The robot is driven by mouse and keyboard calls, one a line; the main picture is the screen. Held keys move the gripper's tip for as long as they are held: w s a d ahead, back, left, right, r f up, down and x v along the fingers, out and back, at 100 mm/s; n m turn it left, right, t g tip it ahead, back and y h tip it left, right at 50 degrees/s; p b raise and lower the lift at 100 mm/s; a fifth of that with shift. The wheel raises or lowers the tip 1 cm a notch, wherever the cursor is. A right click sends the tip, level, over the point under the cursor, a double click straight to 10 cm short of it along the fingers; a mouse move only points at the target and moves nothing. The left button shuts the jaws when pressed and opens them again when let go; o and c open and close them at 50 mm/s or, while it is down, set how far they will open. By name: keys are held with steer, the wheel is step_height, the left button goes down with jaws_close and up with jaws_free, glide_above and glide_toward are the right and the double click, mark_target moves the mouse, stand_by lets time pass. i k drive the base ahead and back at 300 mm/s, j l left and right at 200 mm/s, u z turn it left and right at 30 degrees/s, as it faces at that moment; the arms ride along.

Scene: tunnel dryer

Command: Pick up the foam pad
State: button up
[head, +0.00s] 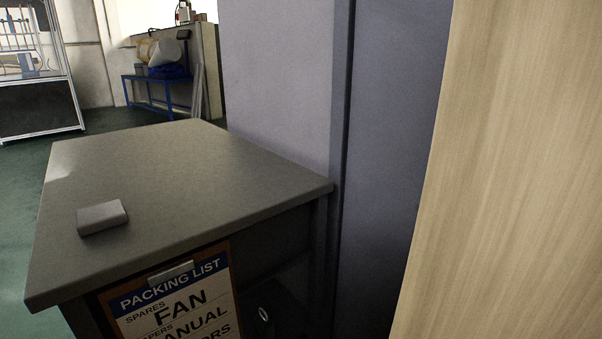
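A small light grey block, which looks like the foam pad (102,217), lies flat on the grey tabletop (190,165) of a cabinet or workbench. It is in the left part of the head view, near the table's front left corner. Nothing covers it and nothing touches it from above. My gripper is not in the head view.
A clipboard with a packing list (175,300) hangs on the table's front. A grey-violet column (280,80) stands close behind the table's right side. A pale wooden panel (520,170) fills the right. A blue stand (160,92) and a metal rack (40,80) are farther back.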

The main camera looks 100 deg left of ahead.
mark_target(90, 220)
steer(key=u, duration=3.2)
steer(key=k+j, duration=0.15)
steer(key=j, duration=0.35)
steer(key=k+j, duration=0.1)
steer(key=j, duration=0.4)
steer(key=k+j+u, duration=0.1)
steer(key=j, duration=0.35)
steer(key=k+j, duration=0.15)
steer(key=j, duration=0.35)
steer(key=k+j, duration=0.15)
steer(key=j, duration=0.35)
steer(key=u, duration=0.05)
